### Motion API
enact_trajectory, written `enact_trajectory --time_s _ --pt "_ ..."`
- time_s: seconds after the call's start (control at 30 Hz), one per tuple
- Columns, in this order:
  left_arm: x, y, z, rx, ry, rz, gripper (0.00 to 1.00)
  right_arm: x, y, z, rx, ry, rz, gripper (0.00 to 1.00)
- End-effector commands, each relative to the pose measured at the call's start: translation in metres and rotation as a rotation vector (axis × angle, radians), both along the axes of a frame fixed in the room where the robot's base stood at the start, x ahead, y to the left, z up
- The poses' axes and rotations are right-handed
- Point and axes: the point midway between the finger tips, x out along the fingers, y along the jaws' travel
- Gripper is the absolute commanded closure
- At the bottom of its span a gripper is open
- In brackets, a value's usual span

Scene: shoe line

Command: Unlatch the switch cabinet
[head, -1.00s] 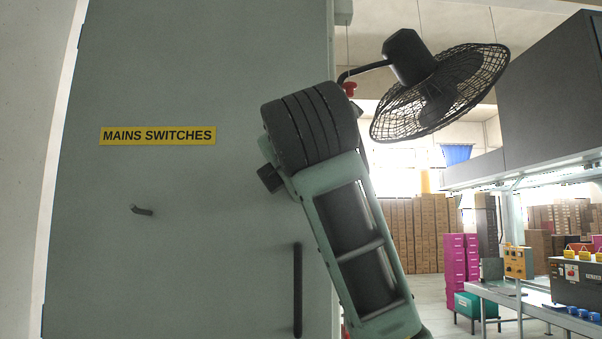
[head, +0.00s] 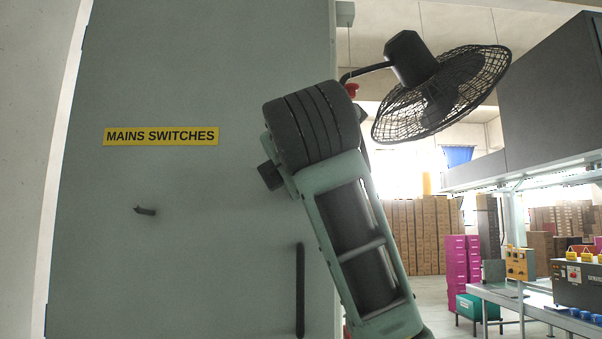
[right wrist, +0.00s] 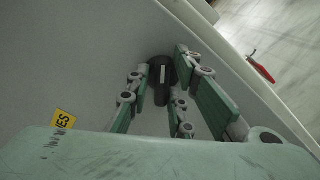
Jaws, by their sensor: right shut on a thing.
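The switch cabinet is a grey-green door (head: 200,80) with a yellow MAINS SWITCHES label (head: 160,136) in the head view. A small dark peg (head: 145,211) sticks out below the label, and a dark vertical bar (head: 299,290) is near the door's right edge. In the right wrist view my right gripper (right wrist: 162,82) is shut on a black latch knob (right wrist: 161,68) with a white mark, close to the cabinet surface. A corner of the label (right wrist: 64,119) shows there too. In the head view my right arm hides this gripper and knob. My left gripper is in neither view.
A black caged fan (head: 440,90) hangs right of the cabinet. A workbench (head: 520,298) with devices, magenta crates (head: 462,260) and stacked cartons (head: 420,235) stand farther right. A red-handled thing (right wrist: 261,69) shows beyond the cabinet edge in the wrist view.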

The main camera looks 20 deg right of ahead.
Motion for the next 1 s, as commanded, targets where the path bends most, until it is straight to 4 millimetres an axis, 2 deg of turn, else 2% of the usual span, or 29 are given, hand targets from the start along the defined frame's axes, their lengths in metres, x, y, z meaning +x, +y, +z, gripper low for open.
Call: enact_trajectory --time_s 0.03,0.27,1.0 --pt "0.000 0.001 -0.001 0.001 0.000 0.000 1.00 0.002 -0.001 -0.005 0.010 0.011 -0.005 1.00" --pt "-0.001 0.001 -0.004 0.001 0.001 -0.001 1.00 0.002 -0.001 -0.006 0.068 -0.005 -0.003 1.00" --pt "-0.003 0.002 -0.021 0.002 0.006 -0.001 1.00 0.003 -0.001 -0.010 0.471 -0.117 -0.003 1.00"
